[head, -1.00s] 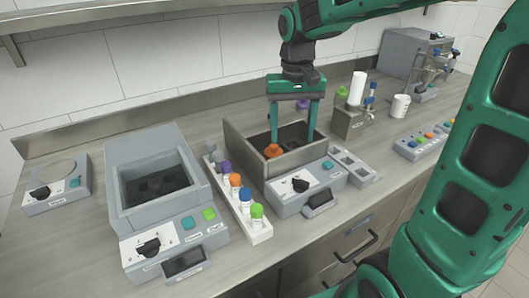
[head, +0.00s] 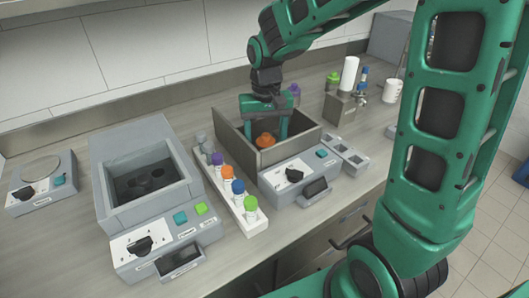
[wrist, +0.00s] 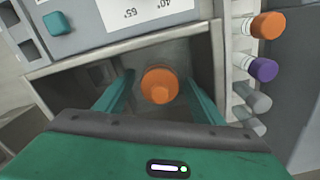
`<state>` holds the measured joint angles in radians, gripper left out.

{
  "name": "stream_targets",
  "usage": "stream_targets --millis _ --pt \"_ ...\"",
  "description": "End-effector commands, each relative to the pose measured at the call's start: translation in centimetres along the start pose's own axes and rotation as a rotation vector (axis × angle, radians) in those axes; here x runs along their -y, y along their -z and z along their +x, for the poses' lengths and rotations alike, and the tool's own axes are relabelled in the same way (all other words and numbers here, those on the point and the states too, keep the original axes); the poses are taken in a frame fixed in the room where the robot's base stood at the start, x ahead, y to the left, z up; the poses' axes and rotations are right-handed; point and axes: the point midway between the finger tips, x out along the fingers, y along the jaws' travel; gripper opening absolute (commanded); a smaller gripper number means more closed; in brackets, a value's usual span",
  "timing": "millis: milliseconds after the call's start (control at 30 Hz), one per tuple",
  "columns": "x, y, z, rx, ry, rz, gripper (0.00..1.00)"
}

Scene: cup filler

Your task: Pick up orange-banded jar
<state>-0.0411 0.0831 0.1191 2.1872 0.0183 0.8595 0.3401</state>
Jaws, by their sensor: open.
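An orange-topped jar (head: 265,140) stands inside the open grey-walled box of the right-hand device. In the wrist view its round orange top (wrist: 159,85) with a small knob lies midway between the fingers. My gripper (head: 266,132) points down into the box with its fingers open, one on each side of the orange top. In the wrist view small gaps show between each finger of my gripper (wrist: 160,80) and the top. The jar's body is hidden below its top and behind the box wall.
The box walls (head: 227,134) stand close around my fingers. A white rack (head: 257,225) with several coloured-capped vials, one orange (head: 227,172), stands to the left. A grey bath device (head: 113,199) is farther left. Green-topped (head: 333,78) and purple-topped (head: 294,89) jars stand behind.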

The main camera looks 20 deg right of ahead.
Motion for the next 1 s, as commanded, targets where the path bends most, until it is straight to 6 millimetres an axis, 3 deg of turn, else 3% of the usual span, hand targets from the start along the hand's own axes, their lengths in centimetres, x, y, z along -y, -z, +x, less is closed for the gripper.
stream_targets --millis 133,400,600,1000 --pt "0.00 -0.03 1.32 0.001 0.000 0.000 0.62" --pt "0.00 0.00 1.49 -0.001 0.000 0.000 0.60" --pt "-0.01 0.00 1.48 0.000 0.000 0.000 0.14" --pt "-0.02 0.03 1.26 -0.001 0.000 0.000 0.14"
